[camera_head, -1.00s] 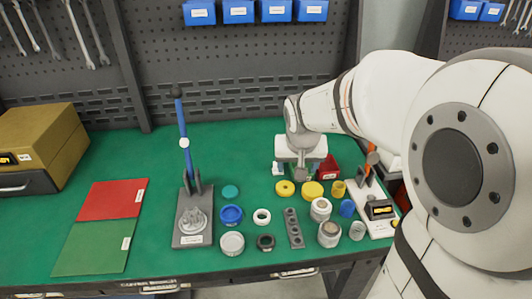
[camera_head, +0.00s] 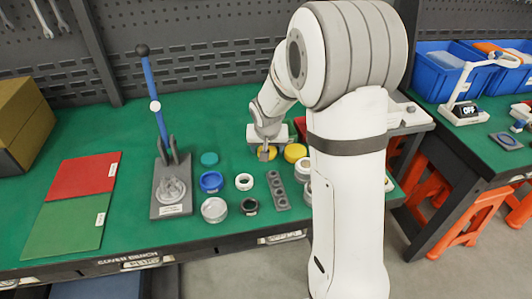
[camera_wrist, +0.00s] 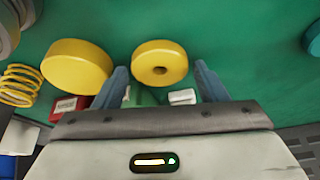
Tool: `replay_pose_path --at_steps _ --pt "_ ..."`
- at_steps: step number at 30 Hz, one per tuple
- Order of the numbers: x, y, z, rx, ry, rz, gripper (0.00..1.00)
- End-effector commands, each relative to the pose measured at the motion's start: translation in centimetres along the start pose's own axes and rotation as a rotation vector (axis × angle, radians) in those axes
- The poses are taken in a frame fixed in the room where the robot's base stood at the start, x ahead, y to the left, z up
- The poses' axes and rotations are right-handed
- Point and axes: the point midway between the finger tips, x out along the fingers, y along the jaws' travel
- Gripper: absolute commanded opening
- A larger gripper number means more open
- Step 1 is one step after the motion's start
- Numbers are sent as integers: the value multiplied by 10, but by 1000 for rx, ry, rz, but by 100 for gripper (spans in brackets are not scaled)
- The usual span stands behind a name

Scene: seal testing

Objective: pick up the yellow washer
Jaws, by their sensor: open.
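The yellow washer (camera_wrist: 160,52), a thick ring with a small centre hole, lies on the green bench mat. In the wrist view it sits between and just ahead of the two blue-grey fingertips of my gripper (camera_wrist: 160,72). The fingers are apart and nothing is held. In the head view my gripper (camera_head: 264,155) is low over the mat and partly hides the washer (camera_head: 273,154). Whether a finger touches it cannot be told.
A plain yellow disc (camera_wrist: 75,66) lies close to the washer, just outside one finger. A yellow spring (camera_wrist: 19,84) is beyond it. A red part (camera_wrist: 70,104) and small white pieces sit near the gripper. A white ring (camera_head: 244,181) and a grey holed strip (camera_head: 278,190) lie nearby.

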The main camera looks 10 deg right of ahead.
Motion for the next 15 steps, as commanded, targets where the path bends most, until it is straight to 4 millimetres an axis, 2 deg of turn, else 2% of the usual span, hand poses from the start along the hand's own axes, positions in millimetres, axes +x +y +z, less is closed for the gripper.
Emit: replay_pose_path --at_steps 8,15 --pt "3 0 0 -1 1 0 66" --pt "3 -1 0 -2 1 -1 46"
